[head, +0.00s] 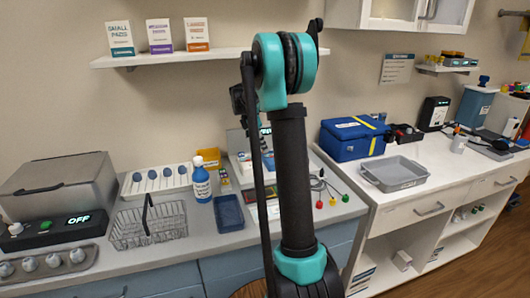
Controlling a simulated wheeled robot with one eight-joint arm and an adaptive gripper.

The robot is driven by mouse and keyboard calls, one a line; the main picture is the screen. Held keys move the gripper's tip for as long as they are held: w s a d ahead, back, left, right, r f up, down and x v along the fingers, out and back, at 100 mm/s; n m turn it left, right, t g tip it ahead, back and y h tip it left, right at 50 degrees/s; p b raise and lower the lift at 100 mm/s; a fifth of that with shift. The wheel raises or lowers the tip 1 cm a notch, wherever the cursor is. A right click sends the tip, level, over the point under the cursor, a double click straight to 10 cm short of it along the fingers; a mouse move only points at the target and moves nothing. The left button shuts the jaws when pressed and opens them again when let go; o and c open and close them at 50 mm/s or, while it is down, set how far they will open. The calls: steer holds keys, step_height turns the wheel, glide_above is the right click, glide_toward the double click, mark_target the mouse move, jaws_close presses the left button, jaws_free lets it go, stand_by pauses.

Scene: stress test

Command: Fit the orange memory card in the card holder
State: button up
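I cannot make out the orange memory card or the card holder for certain. A small flat thing with coloured spots (223,177) lies on the counter right of the blue-labelled bottle, too small to identify. My black and teal arm stands upright in the middle of the head view and covers part of the counter behind it. My gripper does not show clearly; it seems hidden behind the arm, so neither its fingers nor anything in them can be seen.
On the left counter (182,246) are a metal box (60,182), a wire basket (148,225), a white rack (157,181), a bottle (201,180), a yellow bin (208,158) and a blue tray (229,213). A blue case (352,138) and grey tray (394,174) stand right.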

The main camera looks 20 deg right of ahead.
steer(key=shift+c, duration=1.1)
jaws_close()
step_height(320, 180, up, 6)
steer(key=shift+r, duration=0.1)
